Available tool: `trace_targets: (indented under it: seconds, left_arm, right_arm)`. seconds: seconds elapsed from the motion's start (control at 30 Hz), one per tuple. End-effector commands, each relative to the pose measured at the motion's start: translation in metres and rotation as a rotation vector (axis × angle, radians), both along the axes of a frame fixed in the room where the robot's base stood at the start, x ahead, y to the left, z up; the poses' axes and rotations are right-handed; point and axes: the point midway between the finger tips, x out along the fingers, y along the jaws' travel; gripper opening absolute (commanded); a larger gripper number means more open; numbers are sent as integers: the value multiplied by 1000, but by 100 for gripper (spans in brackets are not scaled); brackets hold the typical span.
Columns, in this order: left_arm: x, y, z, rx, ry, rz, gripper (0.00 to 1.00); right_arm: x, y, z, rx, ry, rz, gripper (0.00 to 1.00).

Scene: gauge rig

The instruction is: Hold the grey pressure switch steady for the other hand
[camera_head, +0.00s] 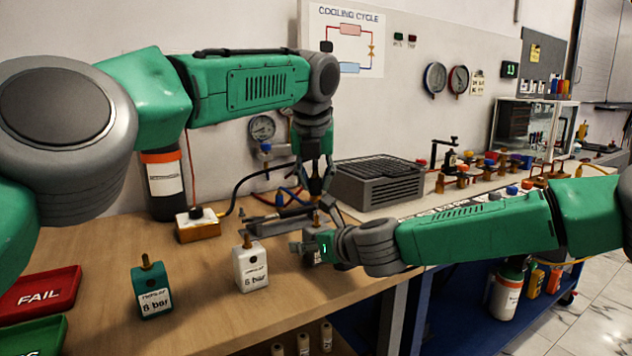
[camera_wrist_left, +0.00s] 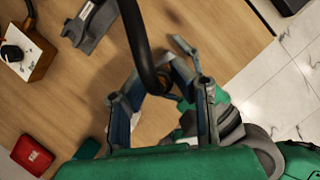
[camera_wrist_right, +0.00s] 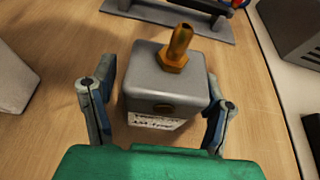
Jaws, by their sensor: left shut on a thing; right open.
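The grey pressure switch (camera_wrist_right: 165,88) stands upright on the bench, its brass fitting (camera_wrist_right: 178,48) pointing up and its label partly hidden. In the head view the fitting (camera_head: 316,218) shows, but the body is mostly hidden by my right gripper (camera_head: 312,246). In the right wrist view the open fingers of that gripper (camera_wrist_right: 158,104) stand on either side of the switch, with a gap visible on the left. My left gripper (camera_head: 317,194) points down above the switch. It is shut on the black hose (camera_wrist_left: 148,60), whose end is hard to make out.
A white switch (camera_head: 250,268) and a teal switch (camera_head: 152,290) stand left on the bench. A red FAIL tray (camera_head: 40,294) and a green tray (camera_head: 34,338) lie at the far left. A small box (camera_head: 198,230), a grey stand (camera_wrist_right: 170,14) and a ribbed grey unit (camera_head: 378,184) are behind.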

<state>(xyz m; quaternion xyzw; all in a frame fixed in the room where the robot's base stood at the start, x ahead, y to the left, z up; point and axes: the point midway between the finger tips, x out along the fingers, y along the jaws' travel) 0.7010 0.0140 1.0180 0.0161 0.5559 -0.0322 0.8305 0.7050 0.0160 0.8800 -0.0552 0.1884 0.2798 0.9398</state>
Motion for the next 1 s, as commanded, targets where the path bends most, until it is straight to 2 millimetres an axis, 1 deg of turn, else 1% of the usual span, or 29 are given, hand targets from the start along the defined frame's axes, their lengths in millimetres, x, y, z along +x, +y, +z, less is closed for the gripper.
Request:
trace_targets:
  seconds: [0.3,0.5,0.67,1.0]
  left_arm:
    - [0,0,0,0,0,0,0]
    - [0,0,0,0,0,0,0]
    - [0,1,0,-1,0,0,0]
    - [0,1,1,-1,0,0,0]
  right_arm:
    - [-50,-35,26,2,-1,0,70]
    - [-73,-50,36,1,0,0,70]
    - [-80,-53,39,1,2,1,70]
    - [-80,-53,40,0,1,0,70]
